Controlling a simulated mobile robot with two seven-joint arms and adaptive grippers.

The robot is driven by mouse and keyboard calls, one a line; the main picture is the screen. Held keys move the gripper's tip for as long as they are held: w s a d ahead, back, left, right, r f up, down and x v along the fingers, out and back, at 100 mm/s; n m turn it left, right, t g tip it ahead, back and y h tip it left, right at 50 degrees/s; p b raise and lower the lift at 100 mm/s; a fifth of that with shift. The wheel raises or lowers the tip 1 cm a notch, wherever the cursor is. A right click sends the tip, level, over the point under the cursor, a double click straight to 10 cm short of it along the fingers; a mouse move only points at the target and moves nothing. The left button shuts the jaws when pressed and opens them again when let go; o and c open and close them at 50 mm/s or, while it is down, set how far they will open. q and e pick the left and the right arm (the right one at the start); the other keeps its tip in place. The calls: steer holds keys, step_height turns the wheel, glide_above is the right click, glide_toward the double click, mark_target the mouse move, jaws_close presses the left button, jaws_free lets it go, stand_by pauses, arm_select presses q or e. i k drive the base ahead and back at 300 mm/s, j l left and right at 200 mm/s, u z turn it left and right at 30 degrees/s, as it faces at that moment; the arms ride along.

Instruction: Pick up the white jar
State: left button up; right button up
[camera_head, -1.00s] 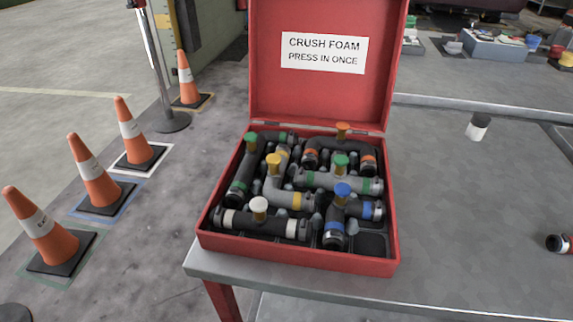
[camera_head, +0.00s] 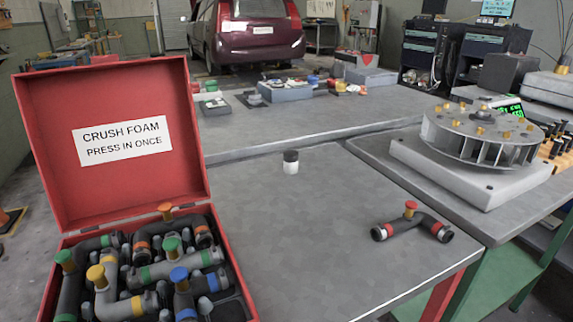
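A small white jar with a black lid (camera_head: 291,162) stands upright on the grey table (camera_head: 300,230), near its far edge and right of the red case. Nothing touches the jar. Neither of my grippers shows in the head view.
An open red case (camera_head: 120,140) holding several pipe fittings stands at the left. A black fitting with red bands (camera_head: 412,224) lies at the right. A bladed wheel on a grey base (camera_head: 480,150) stands further right. The table around the jar is clear.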

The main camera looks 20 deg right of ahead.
mark_target(290, 156)
steer(key=l, duration=2)
steer(key=k+z, duration=0.05)
